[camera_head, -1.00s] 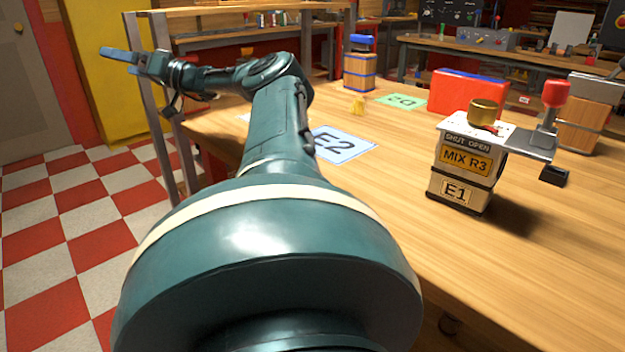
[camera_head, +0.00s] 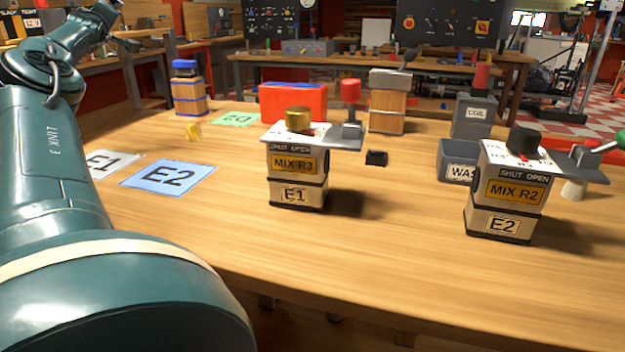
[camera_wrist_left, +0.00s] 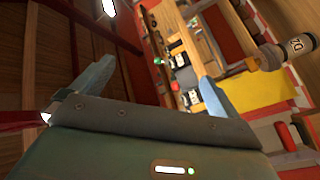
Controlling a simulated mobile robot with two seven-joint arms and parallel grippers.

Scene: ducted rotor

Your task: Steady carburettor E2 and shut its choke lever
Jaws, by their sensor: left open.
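Carburettor E2 (camera_head: 505,195) stands upright on the right part of the bench in the head view. It has a black round cap, a "MIX R2" plate and a "SHUT OPEN" label. Its choke lever (camera_head: 597,147) is a grey arm on the right side with a green knob cut by the picture edge. My left gripper (camera_wrist_left: 155,80) is open and empty in the left wrist view, with its blue fingers wide apart. It is raised at the upper left of the head view, far from carburettor E2. My right gripper is out of view.
Carburettor E1 (camera_head: 297,170), with a red-knobbed lever (camera_head: 351,105), stands left of E2. A blue E2 card (camera_head: 168,178) lies at left. The bench front is clear.

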